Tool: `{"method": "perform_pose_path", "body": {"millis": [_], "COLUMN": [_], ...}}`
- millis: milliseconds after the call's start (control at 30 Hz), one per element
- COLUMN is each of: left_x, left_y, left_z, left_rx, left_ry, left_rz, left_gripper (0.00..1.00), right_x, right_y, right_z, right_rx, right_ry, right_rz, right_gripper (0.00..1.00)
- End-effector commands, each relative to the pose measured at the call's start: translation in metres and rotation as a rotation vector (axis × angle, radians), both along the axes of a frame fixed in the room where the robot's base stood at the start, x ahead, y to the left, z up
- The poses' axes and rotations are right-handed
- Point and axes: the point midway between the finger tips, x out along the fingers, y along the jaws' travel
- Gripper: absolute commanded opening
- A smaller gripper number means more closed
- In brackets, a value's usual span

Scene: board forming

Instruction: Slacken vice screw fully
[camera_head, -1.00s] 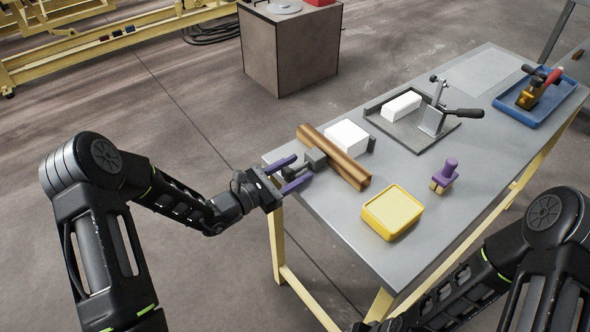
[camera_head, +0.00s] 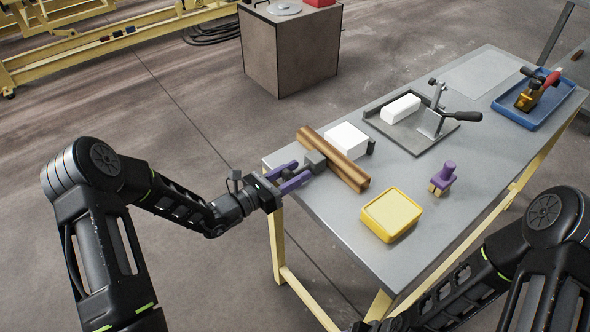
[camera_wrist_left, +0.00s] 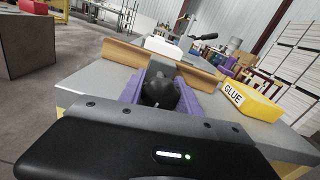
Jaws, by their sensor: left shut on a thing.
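The vice at the table's near left edge has a long brown wooden jaw bar (camera_head: 335,160), with a grey block (camera_head: 315,161) against its near side. The dark round knob of the vice screw (camera_wrist_left: 160,92) points toward my left wrist camera. My left gripper (camera_head: 293,175), with purple fingers, is shut on this knob, one finger on each side of it. The screw's shaft is mostly hidden behind the knob. My right forearm shows at the lower right of the head view, but its fingers are out of the picture.
A white block (camera_head: 347,140) stands behind the bar. A yellow glue box (camera_head: 392,213) and a purple-handled tool (camera_head: 443,178) are to the right. Farther back are a grey fixture (camera_head: 410,128) with a white block and a blue tray (camera_head: 535,105). The table between them is clear.

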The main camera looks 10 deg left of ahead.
Motion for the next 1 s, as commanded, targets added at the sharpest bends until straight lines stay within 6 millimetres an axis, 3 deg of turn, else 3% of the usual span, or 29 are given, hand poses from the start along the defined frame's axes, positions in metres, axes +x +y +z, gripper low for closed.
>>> {"method": "perform_pose_path", "body": {"millis": [367,400,667,1000], "left_x": [0.0005,0.0005,0.0004,-0.0021], "left_y": [0.0,0.0,0.0,0.0028], "left_z": [0.0007,0.0007,0.0004,-0.0001], "left_rx": [-0.087,-0.087,-0.085,-0.085], "left_ry": [0.071,0.071,0.069,0.07], "left_rz": [0.0,0.0,0.0,0.001], "left_gripper": [0.0,0.4,0.61,0.61], "right_x": [-0.0001,-0.0001,-0.0001,-0.0001], "right_y": [0.0,0.0001,0.0001,0.0], "right_z": [0.0051,0.0052,0.0052,0.0045], "right_rx": [0.0,0.0,0.0,0.0], "right_ry": [0.001,0.001,0.001,0.0], "right_rz": [0.0,0.0,0.0,0.0], "right_gripper": [0.61,0.61,0.61,0.61]}}
